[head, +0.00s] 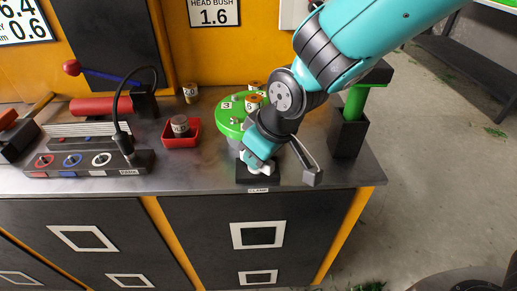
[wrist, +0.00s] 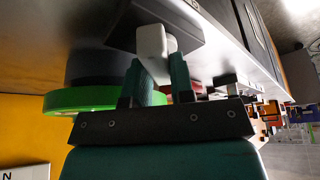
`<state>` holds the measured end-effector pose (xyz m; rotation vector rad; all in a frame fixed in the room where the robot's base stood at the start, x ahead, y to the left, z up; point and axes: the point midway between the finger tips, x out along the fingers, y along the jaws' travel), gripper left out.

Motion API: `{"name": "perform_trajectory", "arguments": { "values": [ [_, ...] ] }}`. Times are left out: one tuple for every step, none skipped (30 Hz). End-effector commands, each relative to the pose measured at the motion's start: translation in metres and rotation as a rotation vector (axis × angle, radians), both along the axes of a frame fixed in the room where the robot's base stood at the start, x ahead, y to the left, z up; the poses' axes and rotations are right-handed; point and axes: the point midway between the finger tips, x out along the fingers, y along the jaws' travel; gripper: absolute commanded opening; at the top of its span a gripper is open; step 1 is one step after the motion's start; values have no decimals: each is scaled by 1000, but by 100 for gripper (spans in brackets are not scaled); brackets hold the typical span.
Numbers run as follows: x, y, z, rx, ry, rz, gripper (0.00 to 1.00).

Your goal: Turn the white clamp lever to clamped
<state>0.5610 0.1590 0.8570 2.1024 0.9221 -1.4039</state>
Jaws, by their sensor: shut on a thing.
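The white clamp lever (head: 264,171) shows as a small white piece at the bench's front edge, above a label reading CLAMP (head: 258,190). It sits at a dark clamp block (head: 243,178). My gripper (head: 257,164) reaches down to it, and the arm hides part of it. In the wrist view my gripper (wrist: 161,72) has its two teal fingers on either side of the white lever (wrist: 151,40), shut on it. The dark block (wrist: 195,30) is beyond the fingers. The lever's exact angle is hard to tell.
A green round turntable (head: 229,116) with numbered spools stands just behind the clamp. A red tray (head: 181,138) with a spool is to the left, beside a dark panel with coloured rings (head: 90,163). A green-and-black post (head: 349,132) stands close on the right.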

Motion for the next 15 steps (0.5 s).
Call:
{"name": "perform_trajectory", "arguments": {
  "values": [
    [-1, 1, 2, 0, 1, -41, 0],
    [-1, 1, 2, -1, 0, -69, 0],
    [-1, 2, 2, 0, 0, -106, 0],
    [-1, 1, 2, -1, -1, -136, 0],
    [-1, 2, 2, 0, -1, -163, 0],
    [-1, 2, 2, -1, 0, -202, 0],
    [-1, 2, 2, 0, 1, -230, 0],
    [-1, 2, 2, -1, 0, -259, 0],
    [-2, 2, 2, -1, 0, -296, 0],
    [-1, 2, 2, -2, -1, -325, 0],
    [-2, 2, 2, -1, 0, -353, 0],
    [-2, 2, 2, -1, 0, -391, 0],
    [-2, 3, 2, -1, 0, -419, 0],
    [-1, 2, 1, -1, 0, -447, 0],
    [-2, 3, 1, -1, 0, -483, 0]
  ]
}}
